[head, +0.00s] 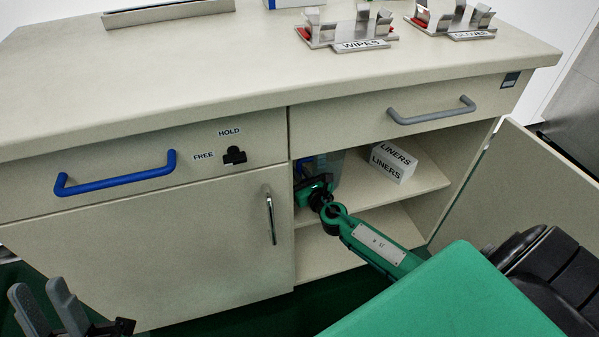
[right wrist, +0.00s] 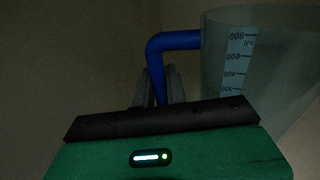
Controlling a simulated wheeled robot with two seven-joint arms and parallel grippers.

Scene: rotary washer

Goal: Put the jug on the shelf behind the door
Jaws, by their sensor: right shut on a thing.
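The jug (right wrist: 265,70) is clear, with a measuring scale and a blue handle (right wrist: 156,65). In the head view a pale, see-through part of the jug (head: 329,168) shows inside the open cabinet, at the left of the upper shelf (head: 415,180). My right gripper (right wrist: 166,88) is shut on the jug's handle, its fingers partly hidden behind its own housing. The right arm reaches in through the opening. Whether the jug touches the shelf cannot be seen. The open door (head: 520,185) stands swung out to the right. My left gripper (head: 38,290) is open and empty at lower left.
A white LINERS box (head: 393,162) stands on the upper shelf, right of the jug. The closed left door (head: 150,250) borders the opening. A drawer with a grey handle (head: 432,115) is above. WIPES (head: 350,30) and GLOVES (head: 455,20) holders stand on the countertop.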

